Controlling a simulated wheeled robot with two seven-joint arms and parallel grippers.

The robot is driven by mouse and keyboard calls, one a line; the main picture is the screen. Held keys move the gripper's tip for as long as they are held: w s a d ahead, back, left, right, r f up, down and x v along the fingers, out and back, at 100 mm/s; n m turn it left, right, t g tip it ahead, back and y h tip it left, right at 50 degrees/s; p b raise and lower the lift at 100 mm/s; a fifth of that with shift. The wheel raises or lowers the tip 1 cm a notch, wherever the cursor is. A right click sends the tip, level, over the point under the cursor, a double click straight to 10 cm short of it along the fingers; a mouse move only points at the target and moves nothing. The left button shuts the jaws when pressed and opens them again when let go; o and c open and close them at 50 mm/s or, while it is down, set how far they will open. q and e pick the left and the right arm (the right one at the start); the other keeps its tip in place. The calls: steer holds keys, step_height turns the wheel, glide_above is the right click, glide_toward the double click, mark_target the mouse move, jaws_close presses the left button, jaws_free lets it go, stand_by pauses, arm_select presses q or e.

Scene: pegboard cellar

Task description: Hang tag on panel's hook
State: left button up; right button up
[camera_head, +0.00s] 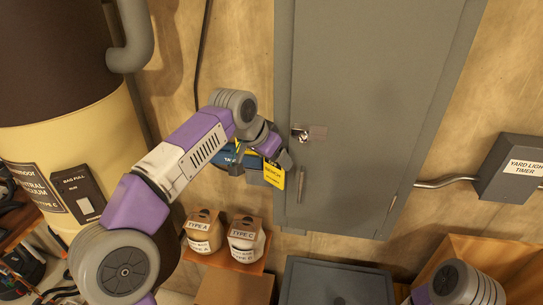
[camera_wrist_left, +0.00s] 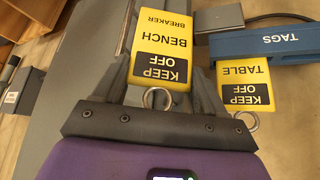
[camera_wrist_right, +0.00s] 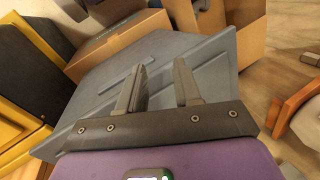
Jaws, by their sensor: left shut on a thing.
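My left gripper (camera_head: 276,160) is shut on a yellow tag (camera_head: 273,175), in front of the left edge of the grey panel (camera_head: 375,90). In the left wrist view the held tag (camera_wrist_left: 163,42) reads "KEEP OFF BENCH BREAKER", with a metal ring at its near end. A small silver fitting (camera_head: 300,134), perhaps the hook, sits on a plate on the panel, above and right of the gripper. A second yellow tag, "TABLE" (camera_wrist_left: 244,85), is at the blue "TAGS" rack (camera_wrist_left: 275,42). My right gripper (camera_wrist_right: 160,82) is open and empty above a grey surface.
A vertical handle (camera_head: 300,186) is on the panel below the fitting. A "YARD LIGHT TIMER" box (camera_head: 510,168) is on the wall at right. Bags labelled TYPE A (camera_head: 204,231) and TYPE C (camera_head: 245,240) stand below. A grey cabinet (camera_head: 335,283) is at bottom centre.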

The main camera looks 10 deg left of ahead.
arm_select(q)
steer(key=shift+w+f+p, duration=0.25)
steer(key=shift+w+p, duration=0.3)
steer(key=shift+w, duration=0.35)
steer(key=shift+w+f+p, duration=0.25)
steer(key=shift+w+p, duration=0.3)
steer(key=shift+w, duration=0.3)
steer(key=shift+f, duration=0.1)
steer(key=o, duration=1)
steer(key=shift+o, duration=0.2)
